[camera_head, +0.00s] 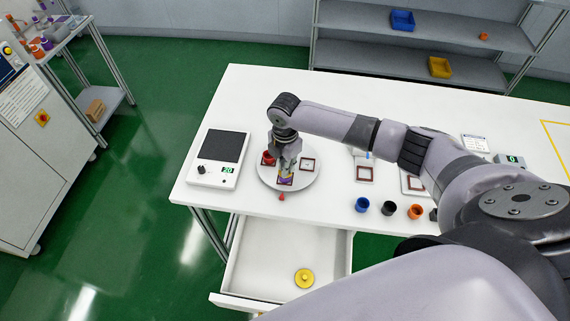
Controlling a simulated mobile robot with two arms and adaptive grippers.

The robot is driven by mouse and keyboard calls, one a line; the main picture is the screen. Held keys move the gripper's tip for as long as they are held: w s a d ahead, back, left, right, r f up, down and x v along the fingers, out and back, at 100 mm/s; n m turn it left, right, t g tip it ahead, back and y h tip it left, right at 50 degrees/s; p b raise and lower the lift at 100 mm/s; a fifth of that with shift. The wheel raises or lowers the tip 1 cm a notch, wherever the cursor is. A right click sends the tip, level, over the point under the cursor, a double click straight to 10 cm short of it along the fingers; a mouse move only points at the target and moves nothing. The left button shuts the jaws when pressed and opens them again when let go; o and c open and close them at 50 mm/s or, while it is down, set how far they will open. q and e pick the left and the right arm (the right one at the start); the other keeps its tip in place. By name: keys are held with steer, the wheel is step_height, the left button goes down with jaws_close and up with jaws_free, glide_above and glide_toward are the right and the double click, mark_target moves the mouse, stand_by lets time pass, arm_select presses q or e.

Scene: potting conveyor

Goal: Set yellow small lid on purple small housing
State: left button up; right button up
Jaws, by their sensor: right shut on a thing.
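My right gripper (284,166) points down over a round light-grey plate (300,188) on the white table. It is shut on a small yellowish thing, mostly hidden by the fingers; I cannot tell its full shape. A purple housing (286,182) sits on the plate directly below the fingertips. I cannot tell whether the yellowish thing touches it. A yellow round lid-like piece with a central knob (304,278) lies in the open drawer. My left gripper is not in view.
A scale-like device (220,158) stands left. Blue (362,204), black (389,208) and orange (415,211) cups stand near the front edge. The drawer (257,261) is open below.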

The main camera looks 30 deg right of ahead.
steer(key=shift+f, duration=0.3)
stand_by(0.7)
steer(key=o, duration=0.8)
steer(key=shift+r, duration=0.1)
step_height(320, 180, up, 12)
stand_by(0.3)
steer(key=shift+s+f, duration=0.1)
steer(key=shift+f, duration=0.1)
stand_by(0.3)
